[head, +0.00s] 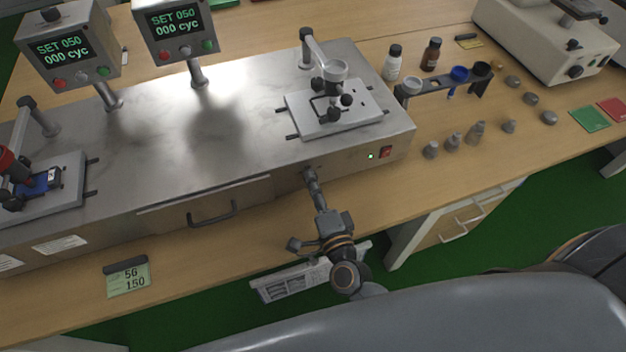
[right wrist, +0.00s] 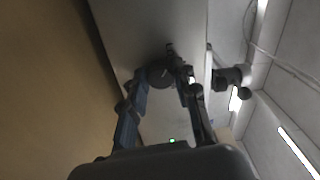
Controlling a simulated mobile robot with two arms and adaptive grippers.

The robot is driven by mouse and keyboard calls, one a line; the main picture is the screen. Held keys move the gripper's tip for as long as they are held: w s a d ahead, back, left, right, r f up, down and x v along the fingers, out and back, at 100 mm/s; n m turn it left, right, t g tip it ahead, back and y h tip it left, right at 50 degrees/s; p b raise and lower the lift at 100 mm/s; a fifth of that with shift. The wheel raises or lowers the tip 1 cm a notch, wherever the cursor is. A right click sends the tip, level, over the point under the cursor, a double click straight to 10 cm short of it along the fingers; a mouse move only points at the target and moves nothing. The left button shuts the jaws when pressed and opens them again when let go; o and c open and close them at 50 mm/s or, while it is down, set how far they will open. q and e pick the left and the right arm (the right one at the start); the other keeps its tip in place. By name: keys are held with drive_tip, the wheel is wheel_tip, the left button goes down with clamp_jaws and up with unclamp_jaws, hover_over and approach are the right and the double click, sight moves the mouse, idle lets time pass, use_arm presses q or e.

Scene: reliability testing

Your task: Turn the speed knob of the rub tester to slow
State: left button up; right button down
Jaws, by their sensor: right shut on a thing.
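The rub tester (head: 225,135) is a long metal box on the wooden bench. My right gripper (head: 309,176) reaches its front face, left of the green light and red switch. In the right wrist view, a dark round speed knob (right wrist: 158,75) is at the fingertips, on the grey panel. The right gripper (right wrist: 165,85) is shut on this knob. The fingers cover most of the knob in the head view, so its pointer and any speed marks cannot be read. My left gripper is not in view.
A red switch (head: 386,152) is right of the knob, and a drawer handle (head: 212,215) is left of it. Two displays (head: 62,48) stand on the tester. Bottles (head: 393,62) and several small weights (head: 454,142) stand on the bench at right. A green card (head: 128,279) lies at the front left.

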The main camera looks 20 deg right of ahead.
drive_tip(key=shift+n, duration=0.4)
drive_tip(key=c, duration=1)
unclamp_jaws()
drive_tip(key=s, duration=1.2)
drive_tip(key=shift+d, duration=0.2)
